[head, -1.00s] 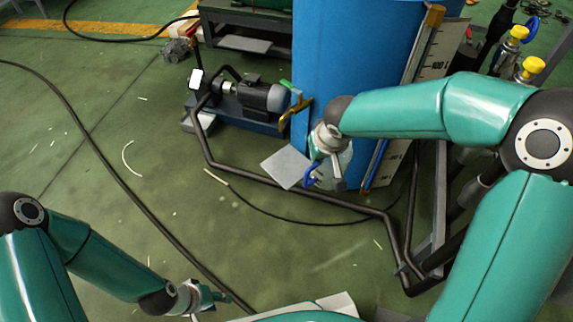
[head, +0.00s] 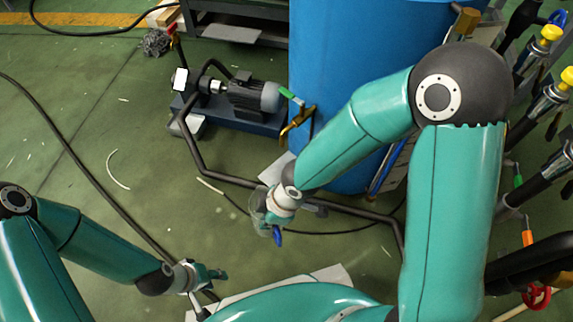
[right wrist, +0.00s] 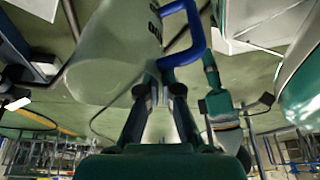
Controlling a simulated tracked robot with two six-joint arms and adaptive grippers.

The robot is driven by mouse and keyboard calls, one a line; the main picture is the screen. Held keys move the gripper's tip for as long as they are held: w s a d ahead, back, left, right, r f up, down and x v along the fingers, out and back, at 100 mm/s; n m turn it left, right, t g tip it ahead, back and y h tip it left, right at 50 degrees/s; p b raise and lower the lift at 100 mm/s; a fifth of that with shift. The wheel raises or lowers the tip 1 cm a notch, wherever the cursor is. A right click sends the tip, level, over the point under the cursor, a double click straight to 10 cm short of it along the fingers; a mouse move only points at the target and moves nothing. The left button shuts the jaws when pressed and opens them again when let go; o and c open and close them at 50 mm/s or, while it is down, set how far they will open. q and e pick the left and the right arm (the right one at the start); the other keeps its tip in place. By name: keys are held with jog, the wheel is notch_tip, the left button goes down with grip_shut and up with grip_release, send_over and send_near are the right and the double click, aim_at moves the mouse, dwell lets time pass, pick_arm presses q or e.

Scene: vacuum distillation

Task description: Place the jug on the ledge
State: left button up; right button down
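The jug (right wrist: 105,55) is pale and translucent with dark print and a blue handle (right wrist: 178,42). In the right wrist view my right gripper (right wrist: 162,88) has its two fingers closed at the blue handle, and the jug hangs beside them. In the head view the jug (head: 260,218) is small and partly hidden by my right gripper (head: 277,222), held in the air in front of the blue tank. My left gripper (head: 216,275) is at the lower left, away from the jug; its finger gap is unclear. I cannot tell which surface is the ledge; a grey plate (head: 275,169) is partly hidden behind my right wrist.
The blue tank (head: 345,70) stands behind my right arm. A grey pump (head: 252,95) is left of it. Dark pipes (head: 228,179) run low across the floor. Valves with yellow caps (head: 551,33) stand at the right. The green floor at left is mostly open.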

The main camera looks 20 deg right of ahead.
pick_arm(q)
notch_tip(320, 180, up, 6)
jog(key=p, duration=0.5)
pick_arm(e)
jog(key=w+d+b, duration=0.1)
jog(key=w+d, duration=0.9)
jog(key=w, duration=0.6)
notch_tip(320, 180, down, 7)
jog(key=b, duration=0.3)
jog(key=shift+w+d+b, duration=0.2)
jog(key=shift+d+b, duration=0.1)
jog(key=shift+d, duration=0.1)
jog(key=c, duration=1.3)
grip_release()
pick_arm(q)
notch_tip(320, 180, down, 5)
jog(key=shift+a+r, duration=0.1)
